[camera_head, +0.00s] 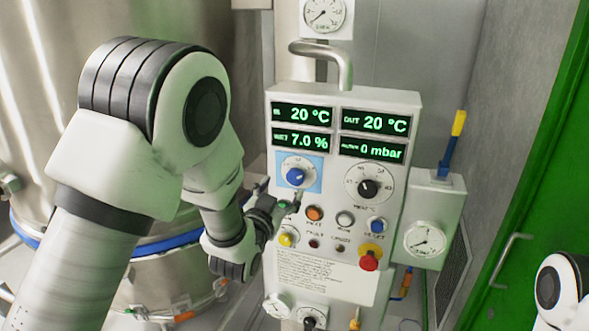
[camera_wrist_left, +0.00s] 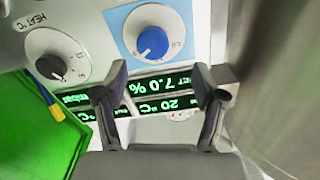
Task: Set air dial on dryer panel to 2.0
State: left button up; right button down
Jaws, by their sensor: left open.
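The dryer panel (camera_head: 325,262) is a pale upright box facing me. A blue knob (camera_head: 295,177) on a light-blue square with a white scale is at its left, below the displays; I take it as the air dial. It also shows in the left wrist view (camera_wrist_left: 152,41), where the panel appears upside down. Its exact setting is too small to read. My left gripper (camera_head: 280,194) is open and empty, just below and left of the knob. In the wrist view its two fingers (camera_wrist_left: 168,82) are apart, with the knob beyond them. My right gripper is out of view.
A black heat dial (camera_head: 368,188) sits right of the blue knob. Several buttons, including an orange one (camera_head: 314,213), and a red emergency stop (camera_head: 369,261) are below. Green displays (camera_head: 303,114) are above. A steel vessel (camera_head: 40,90) stands left, a green door (camera_head: 535,180) right.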

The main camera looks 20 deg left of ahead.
aim_at(294, 178)
pick_arm(q)
jog(key=w+p, duration=0.1)
jog(key=w, duration=0.1)
jog(key=w+d+p, duration=0.1)
jog(key=w, duration=0.2)
jog(key=w+p, duration=0.1)
jog(key=w, duration=0.1)
jog(key=shift+w+d+f, duration=0.15)
jog(key=shift+d, duration=0.2)
jog(key=shift+w, duration=0.15)
jog(key=shift+s+a, duration=0.25)
jog(key=shift+a, duration=0.2)
jog(key=shift+a+f, duration=0.1)
jog(key=shift+c, duration=0.9)
jog(key=shift+w+d, duration=0.1)
jog(key=shift+d, duration=0.1)
jog(key=c, duration=1)
